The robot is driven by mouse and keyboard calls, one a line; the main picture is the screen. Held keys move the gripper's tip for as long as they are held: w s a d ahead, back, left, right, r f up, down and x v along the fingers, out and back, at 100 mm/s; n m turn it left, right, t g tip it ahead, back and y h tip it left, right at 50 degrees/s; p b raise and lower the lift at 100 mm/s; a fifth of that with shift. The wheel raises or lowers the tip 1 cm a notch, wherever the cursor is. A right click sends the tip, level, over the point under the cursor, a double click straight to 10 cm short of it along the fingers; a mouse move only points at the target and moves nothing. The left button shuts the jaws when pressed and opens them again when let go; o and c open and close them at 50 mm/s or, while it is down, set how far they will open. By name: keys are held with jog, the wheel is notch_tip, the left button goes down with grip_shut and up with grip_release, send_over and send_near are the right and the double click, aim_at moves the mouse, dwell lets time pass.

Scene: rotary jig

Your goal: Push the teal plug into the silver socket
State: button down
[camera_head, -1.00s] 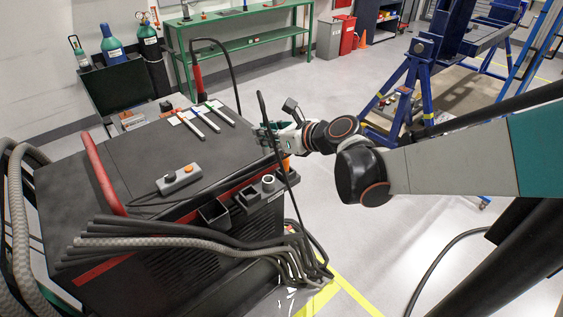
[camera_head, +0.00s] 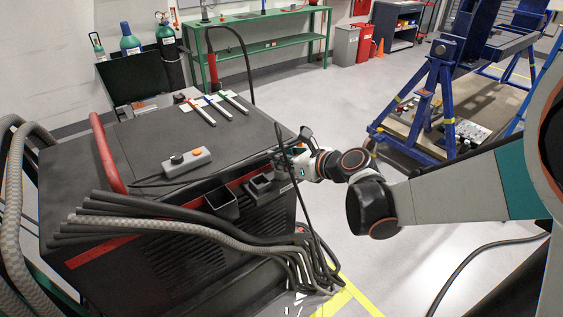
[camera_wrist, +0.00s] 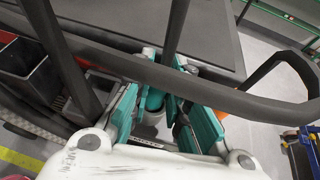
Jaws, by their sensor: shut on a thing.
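My gripper (camera_head: 288,168) is at the right end of the cart's front edge, beside the holders there. In the wrist view its teal fingers (camera_wrist: 165,112) are on both sides of a narrow teal piece, which looks like the teal plug (camera_wrist: 172,104). A black cable rises from between the fingers. A pale grey round part, apparently the silver socket (camera_wrist: 152,117), shows below and between the fingers. I cannot tell whether the plug touches it or is in it. In the head view the gripper hides both.
A black cable (camera_head: 284,140) loops up by the gripper and crosses the wrist view. Black open holders (camera_head: 221,205) line the cart front. A grey control box (camera_head: 187,160) lies on the cart top (camera_head: 120,150). Thick hoses (camera_head: 200,230) hang in front.

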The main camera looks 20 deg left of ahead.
jog(key=shift+r, duration=0.1)
jog(key=c, duration=1.5)
grip_release()
jog(key=shift+c, duration=0.2)
jog(key=shift+d, duration=0.1)
jog(key=p+v, duration=0.3)
jog(key=v, duration=0.8)
jog(key=shift+s+d+r, duration=0.15)
jog(key=shift+d, duration=0.2)
